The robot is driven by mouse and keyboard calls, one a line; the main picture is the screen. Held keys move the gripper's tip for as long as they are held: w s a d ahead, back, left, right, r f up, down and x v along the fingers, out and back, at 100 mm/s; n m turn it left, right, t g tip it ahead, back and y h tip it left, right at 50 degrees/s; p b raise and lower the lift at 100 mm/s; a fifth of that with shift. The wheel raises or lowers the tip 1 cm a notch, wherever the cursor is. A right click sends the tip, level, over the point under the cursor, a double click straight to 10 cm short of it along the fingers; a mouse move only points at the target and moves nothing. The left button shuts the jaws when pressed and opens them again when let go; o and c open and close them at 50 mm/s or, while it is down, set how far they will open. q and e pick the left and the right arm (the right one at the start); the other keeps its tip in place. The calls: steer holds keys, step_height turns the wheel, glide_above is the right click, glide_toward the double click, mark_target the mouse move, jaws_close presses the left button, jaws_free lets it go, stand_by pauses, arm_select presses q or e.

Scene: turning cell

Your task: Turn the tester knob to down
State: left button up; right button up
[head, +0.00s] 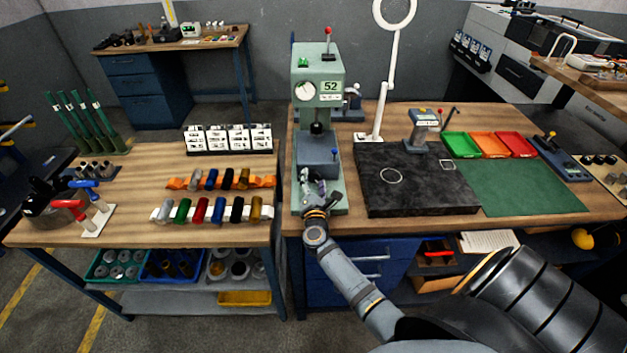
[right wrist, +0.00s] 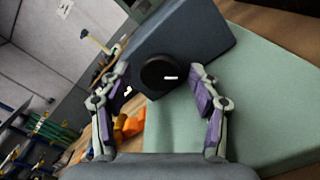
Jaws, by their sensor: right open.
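The tester (head: 318,90) is a tall green machine on the bench in the middle of the head view, with a dial and a "52" display. Its grey block (head: 318,148) sits low on the green base. The tester knob (right wrist: 158,75) is round and black with a short white mark; it is on the block's face in the right wrist view, and the mark lies toward the picture's right. My right gripper (head: 316,188) is in front of the block. In the right wrist view its open fingers stand either side of the knob, apart from it. My left gripper is out of view.
A black slab (head: 415,195) lies right of the tester, with a lamp stand (head: 375,110) behind it. On the left bench are rows of coloured cylinders (head: 220,212) and white holders (head: 230,140). Coloured trays (head: 488,146) stand at the right.

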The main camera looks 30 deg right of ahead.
steer(key=shift+c, duration=0.2)
steer(key=c, duration=1.1)
